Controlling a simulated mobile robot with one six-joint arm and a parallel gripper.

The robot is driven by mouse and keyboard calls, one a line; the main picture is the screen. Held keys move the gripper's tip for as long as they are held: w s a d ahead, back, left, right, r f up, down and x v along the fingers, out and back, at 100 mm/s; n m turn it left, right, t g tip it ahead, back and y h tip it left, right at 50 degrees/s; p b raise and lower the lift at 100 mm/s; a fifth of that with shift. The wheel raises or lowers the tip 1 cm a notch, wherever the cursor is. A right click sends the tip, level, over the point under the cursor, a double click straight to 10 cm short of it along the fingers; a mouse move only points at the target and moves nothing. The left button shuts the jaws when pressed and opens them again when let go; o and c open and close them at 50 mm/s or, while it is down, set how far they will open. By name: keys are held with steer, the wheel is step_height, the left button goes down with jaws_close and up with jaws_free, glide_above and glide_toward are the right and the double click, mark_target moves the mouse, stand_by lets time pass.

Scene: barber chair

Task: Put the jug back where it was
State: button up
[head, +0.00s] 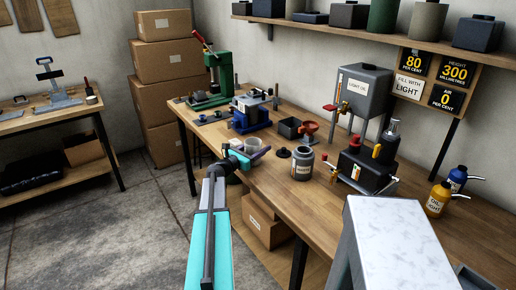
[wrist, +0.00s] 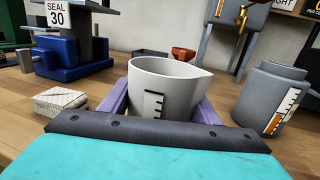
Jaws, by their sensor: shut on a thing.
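The jug is a pale grey-white cup with a pouring lip and dark scale marks. It is in the middle of the wrist view (wrist: 165,90) and near the table's left edge in the head view (head: 246,150). My gripper (head: 255,153) has its purple fingers on either side of the jug and is shut on it. The jug is upright. Its base is hidden behind my gripper, so I cannot tell whether it touches the wooden table (head: 330,215).
A grey jar with an orange scale (head: 302,166) stands right of the jug. Behind are a blue device marked SEAL 30 (wrist: 65,45), a red funnel (head: 310,127) and the LIGHT OIL tank (head: 360,90). A small pale block (wrist: 60,101) lies left of the jug.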

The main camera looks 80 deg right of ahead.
steer(key=shift+f, duration=0.2)
steer(key=o, duration=1.7)
steer(key=shift+c, duration=0.2)
steer(key=shift+a+r, duration=0.1)
steer(key=shift+r, duration=0.1)
steer(key=b+v, duration=0.2)
steer(key=v, duration=1)
steer(key=shift+f, duration=0.1)
